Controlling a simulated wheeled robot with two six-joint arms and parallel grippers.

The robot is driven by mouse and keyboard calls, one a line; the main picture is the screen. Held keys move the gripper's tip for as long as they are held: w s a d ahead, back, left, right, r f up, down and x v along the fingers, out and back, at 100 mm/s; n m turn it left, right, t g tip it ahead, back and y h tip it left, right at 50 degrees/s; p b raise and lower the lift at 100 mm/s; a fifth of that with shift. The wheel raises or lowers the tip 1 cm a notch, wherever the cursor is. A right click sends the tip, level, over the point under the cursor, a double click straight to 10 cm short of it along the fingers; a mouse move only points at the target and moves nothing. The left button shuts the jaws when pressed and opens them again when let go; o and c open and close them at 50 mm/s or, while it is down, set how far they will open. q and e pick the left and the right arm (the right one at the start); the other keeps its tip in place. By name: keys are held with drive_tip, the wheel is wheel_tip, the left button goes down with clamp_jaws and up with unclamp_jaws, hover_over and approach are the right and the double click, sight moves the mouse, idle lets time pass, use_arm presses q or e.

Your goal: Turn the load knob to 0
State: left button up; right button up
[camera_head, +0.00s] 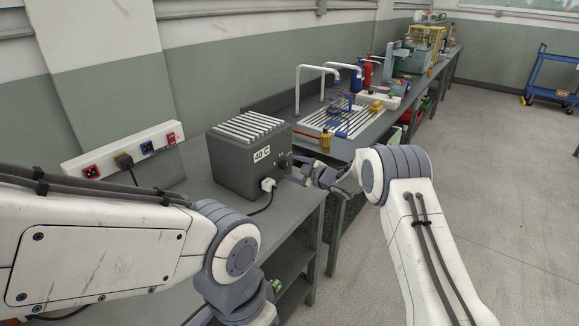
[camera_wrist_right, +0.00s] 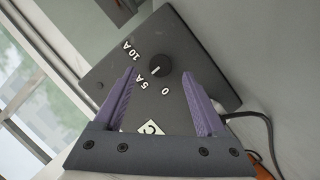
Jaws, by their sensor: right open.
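The load knob (camera_wrist_right: 160,66) is a small dark round knob on the dark grey face of a box (camera_head: 240,165). White marks "10 A", "5 A" and "0" stand around it. A short white line on the knob seems to face toward "5 A"; the exact setting is hard to read. My right gripper (camera_wrist_right: 160,78) is open, its purple fingers on either side of the knob with gaps, not visibly touching it. In the head view my right gripper (camera_head: 294,172) is in front of the box's face. My left arm shows at lower left; its gripper is out of view.
A white plug (camera_head: 268,184) with a cable sits low on the box's face, close to my right gripper. A white socket strip (camera_head: 121,150) stands behind the box at left. A slatted white plate (camera_head: 340,120) with pipes lies farther along the bench.

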sight(286, 167)
drive_tip(key=shift+x, duration=1.35)
clamp_jaws()
drive_tip(key=shift+f+b, duration=0.25)
drive_tip(key=shift+b, duration=0.4)
drive_tip(key=n+t+b, duration=0.1)
drive_tip(key=n+b, duration=0.2)
drive_tip(key=b, duration=0.6)
drive_tip(key=n+t+b, duration=0.2)
drive_tip(key=n+b, duration=0.1)
drive_tip(key=b, duration=0.6)
drive_tip(key=f+n+t+b, duration=0.1)
drive_tip(key=n+b, duration=0.2)
drive_tip(key=b, duration=0.7)
drive_tip(key=shift+f+y, duration=0.15)
drive_tip(key=shift+y, duration=0.25)
drive_tip(key=shift+a+r+n+t+b, duration=0.1)
drive_tip(key=shift+r+n+t+b, duration=0.15)
drive_tip(key=shift+n+b, duration=0.5)
